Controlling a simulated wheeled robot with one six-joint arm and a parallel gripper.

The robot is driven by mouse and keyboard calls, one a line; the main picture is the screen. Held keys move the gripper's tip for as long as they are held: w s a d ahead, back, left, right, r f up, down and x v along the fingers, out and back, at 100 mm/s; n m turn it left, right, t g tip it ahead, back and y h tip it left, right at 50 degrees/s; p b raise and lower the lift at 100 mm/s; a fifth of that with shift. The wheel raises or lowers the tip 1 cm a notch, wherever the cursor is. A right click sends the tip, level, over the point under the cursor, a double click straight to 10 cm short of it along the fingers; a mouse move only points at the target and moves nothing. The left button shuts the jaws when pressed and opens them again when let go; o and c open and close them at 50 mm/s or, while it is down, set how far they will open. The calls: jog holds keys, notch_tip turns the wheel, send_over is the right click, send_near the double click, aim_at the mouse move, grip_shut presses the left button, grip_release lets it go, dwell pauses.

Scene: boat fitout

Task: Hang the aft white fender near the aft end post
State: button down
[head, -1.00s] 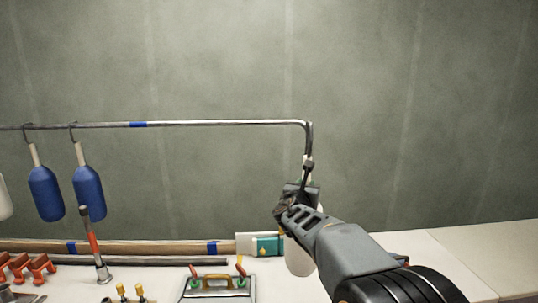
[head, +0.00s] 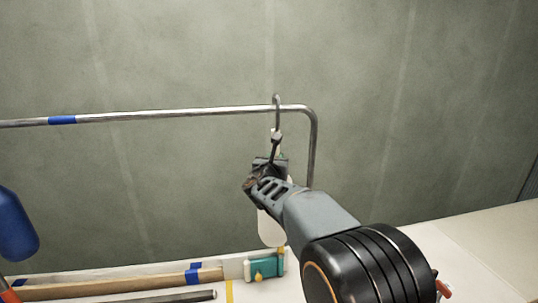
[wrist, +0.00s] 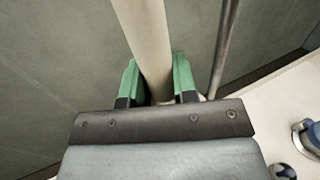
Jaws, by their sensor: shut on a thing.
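The white fender (head: 271,228) hangs upright below my gripper (head: 268,163), partly hidden by it. The green fingers of my gripper are shut on the fender's pale neck (wrist: 147,35) in the wrist view. The fender's metal hook (head: 277,103) rises above the rail (head: 180,114) near its right-hand bend. I cannot tell whether the hook is around the rail or only in front of it. The end post (head: 313,150) drops from the bend just right of the hook. It also shows right of the neck in the wrist view (wrist: 224,45).
A blue fender (head: 15,225) hangs at the far left. A blue tape band (head: 62,120) marks the rail. A teal and cream item (head: 264,266) and a wooden pole (head: 110,284) lie below. The pale surface (head: 470,240) at right is mostly clear.

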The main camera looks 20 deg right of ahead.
jog(key=shift+w+r, duration=0.2)
jog(key=shift+w, duration=0.5)
jog(key=w+d+f+p, duration=0.1)
jog(key=w+f, duration=0.2)
jog(key=w, duration=0.4)
jog(key=shift+w+d+p, duration=0.3)
jog(key=shift+w+d, duration=0.1)
jog(key=shift+f, duration=0.15)
dwell(0.5)
jog(key=c, duration=1.1)
grip_release()
jog(key=shift+o, duration=1.4)
jog(key=shift+f, duration=0.2)
